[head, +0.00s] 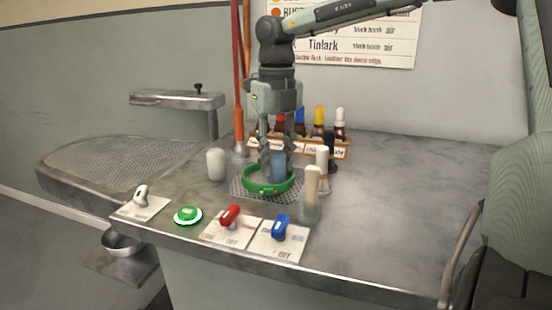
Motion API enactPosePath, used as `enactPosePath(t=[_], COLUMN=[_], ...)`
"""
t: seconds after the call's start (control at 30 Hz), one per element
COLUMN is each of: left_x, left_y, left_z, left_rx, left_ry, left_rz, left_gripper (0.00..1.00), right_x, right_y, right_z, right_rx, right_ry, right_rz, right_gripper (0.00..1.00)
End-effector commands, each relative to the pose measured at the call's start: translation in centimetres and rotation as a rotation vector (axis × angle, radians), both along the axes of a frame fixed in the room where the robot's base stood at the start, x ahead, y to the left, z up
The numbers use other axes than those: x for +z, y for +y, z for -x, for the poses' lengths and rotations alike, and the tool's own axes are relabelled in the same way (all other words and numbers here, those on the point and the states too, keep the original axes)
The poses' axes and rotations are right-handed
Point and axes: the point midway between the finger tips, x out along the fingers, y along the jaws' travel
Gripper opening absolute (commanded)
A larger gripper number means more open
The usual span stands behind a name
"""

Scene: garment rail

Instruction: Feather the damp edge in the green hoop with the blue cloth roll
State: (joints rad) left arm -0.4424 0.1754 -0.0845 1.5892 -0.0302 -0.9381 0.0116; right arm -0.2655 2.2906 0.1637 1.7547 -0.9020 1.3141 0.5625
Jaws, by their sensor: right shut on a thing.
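The green hoop (268,191) lies on a perforated patch of the metal table. The blue cloth roll (278,167) stands upright between the fingers of my right gripper (275,152), which points straight down over the hoop. The gripper is shut on the roll. The roll's lower end is inside the hoop's outline, behind its near rim; I cannot tell whether it touches the surface. The damp edge is too small to make out. My left gripper is not in view.
A pale roll in a clear holder (310,190) stands just right of the hoop, and a white cylinder (216,164) stands to its left. A bottle rack (342,149) is behind. Red (230,216) and blue (281,227) knobs are in front. The table's right side is clear.

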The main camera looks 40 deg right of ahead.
Motion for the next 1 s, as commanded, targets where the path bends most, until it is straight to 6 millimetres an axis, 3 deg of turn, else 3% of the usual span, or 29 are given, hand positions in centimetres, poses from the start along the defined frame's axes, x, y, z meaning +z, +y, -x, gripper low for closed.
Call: enactPosePath(t=[0.63,1.0], left_x=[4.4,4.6], left_y=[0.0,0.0], left_z=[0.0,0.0], left_rx=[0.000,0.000], left_ry=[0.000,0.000], left_rz=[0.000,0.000], left_gripper=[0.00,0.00], right_x=[6.5,6.9], right_y=[0.0,0.0], right_z=[0.0,0.0], right_rx=[-0.001,0.000], right_ry=[-0.002,-0.001], right_rz=[0.000,-0.001], right_gripper=[0.15,0.15])
